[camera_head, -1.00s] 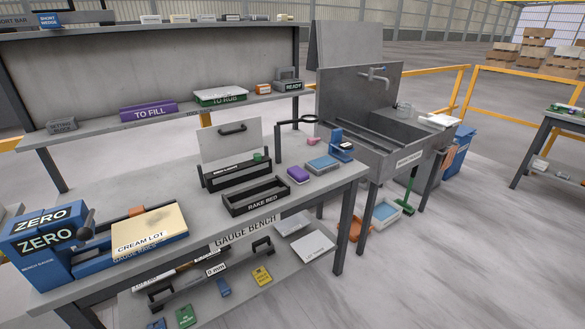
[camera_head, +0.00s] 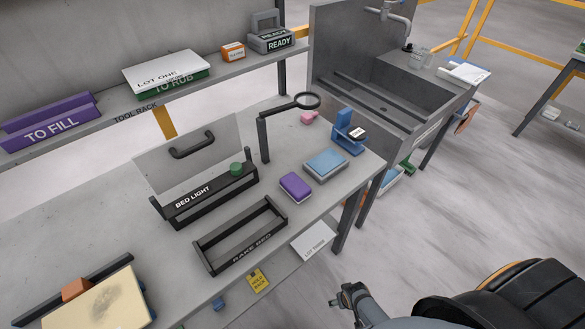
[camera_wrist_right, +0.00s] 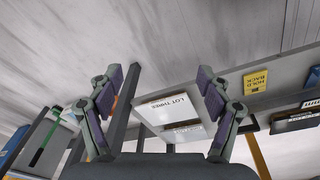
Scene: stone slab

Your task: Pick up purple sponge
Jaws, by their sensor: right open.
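The purple sponge (camera_head: 295,187) lies flat on the grey bench, right of the black RAKE BED tray and left of a blue block, in the head view. My right gripper (camera_head: 352,298) shows at the lower right of the head view, in front of the bench edge and well apart from the sponge. In the right wrist view its two fingers (camera_wrist_right: 160,85) are spread wide with nothing between them. The sponge does not show in the right wrist view. My left gripper is in neither view.
Near the sponge are a blue block (camera_head: 326,164), the RAKE BED tray (camera_head: 240,236), a blue stand (camera_head: 347,132) and a magnifier on a post (camera_head: 263,138). The BED LIGHT box (camera_head: 205,192) stands behind the tray. A sink (camera_head: 402,88) adjoins the bench at right. Bench surface before the sponge is clear.

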